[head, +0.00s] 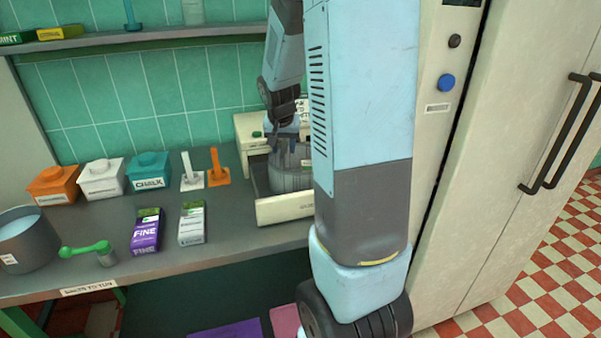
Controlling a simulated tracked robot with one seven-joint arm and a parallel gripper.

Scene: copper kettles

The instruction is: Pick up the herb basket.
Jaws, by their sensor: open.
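A grey, ribbed, round container (290,180), which looks like the herb basket, sits in an open cream drawer (286,210) on the counter. No label on it can be read. My gripper (286,148) points down at the container's top, with its dark fingers open. The fingers overlap the container's upper part in the picture; I cannot tell whether they touch it or straddle a part of it. My own arm hides the right side of the drawer and perhaps part of the container.
The drawer's cream cabinet (250,130) stands behind. Left on the counter (120,275) are a purple box (147,231), a grey-white box (192,223), lidded tubs such as the teal one (149,172), a green-handled tool (88,249) and a grey pot (27,240). A tall cream cabinet (500,140) stands right.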

